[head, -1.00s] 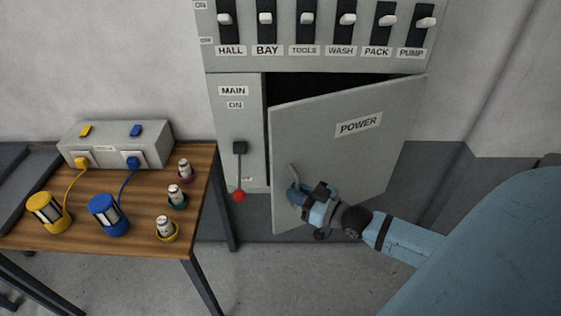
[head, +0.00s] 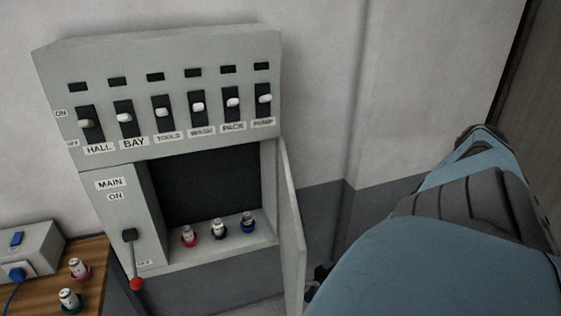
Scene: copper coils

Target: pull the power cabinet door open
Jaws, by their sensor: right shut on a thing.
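The power cabinet (head: 215,148) stands against the wall at the left and middle of the head view. Its door (head: 292,225) is swung wide open and shows nearly edge-on, hinged at the right side of the compartment. The handle and the POWER label are hidden on the door's far face. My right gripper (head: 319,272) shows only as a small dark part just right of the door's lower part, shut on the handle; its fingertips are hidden. My left gripper is out of view.
Three small capped pieces with red (head: 190,236), black (head: 219,230) and blue (head: 248,223) bases stand inside the compartment. A MAIN lever with a red knob (head: 137,284) hangs left of it. A wooden table (head: 92,250) stands at lower left.

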